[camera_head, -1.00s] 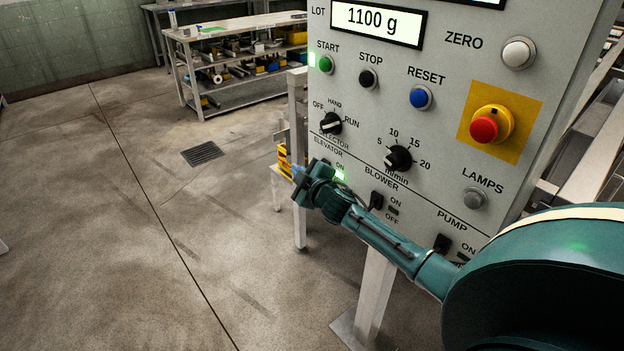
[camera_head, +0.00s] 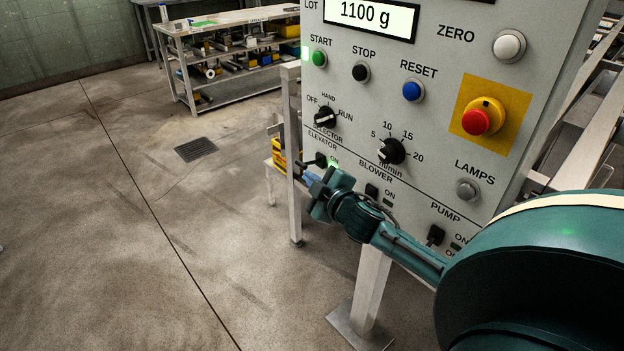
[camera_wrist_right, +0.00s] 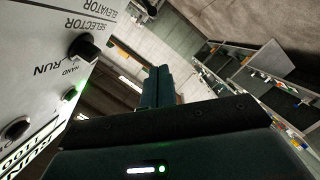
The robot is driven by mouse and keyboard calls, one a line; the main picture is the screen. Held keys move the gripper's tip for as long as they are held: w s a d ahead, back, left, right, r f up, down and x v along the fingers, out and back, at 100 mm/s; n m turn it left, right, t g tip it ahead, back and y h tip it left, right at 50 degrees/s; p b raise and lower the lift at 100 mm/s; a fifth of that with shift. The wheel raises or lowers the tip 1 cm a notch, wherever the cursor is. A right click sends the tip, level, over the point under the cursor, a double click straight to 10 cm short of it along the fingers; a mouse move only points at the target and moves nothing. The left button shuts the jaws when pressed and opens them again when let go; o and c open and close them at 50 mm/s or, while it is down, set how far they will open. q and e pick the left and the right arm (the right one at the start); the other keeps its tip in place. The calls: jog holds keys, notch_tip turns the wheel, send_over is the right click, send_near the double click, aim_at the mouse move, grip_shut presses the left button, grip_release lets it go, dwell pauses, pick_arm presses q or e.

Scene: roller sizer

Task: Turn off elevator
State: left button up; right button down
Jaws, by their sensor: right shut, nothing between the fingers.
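The elevator switch (camera_head: 318,159) is a small black lever switch at the lower left of the grey control panel (camera_head: 440,130). A green light (camera_head: 334,166) glows beside it at the ON label. Its OFF label is hidden behind my right gripper (camera_head: 309,180), which is just below the switch and appears apart from it. The right gripper is shut and empty. My left gripper is not in view.
The selector knob (camera_head: 325,117) sits above the elevator switch. The blower switch (camera_head: 372,191) and pump switch (camera_head: 436,235) lie to its lower right. A red emergency button (camera_head: 477,122) is farther right. A metal post (camera_head: 292,150) stands by the panel's left edge.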

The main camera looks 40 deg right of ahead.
aim_at(310, 163)
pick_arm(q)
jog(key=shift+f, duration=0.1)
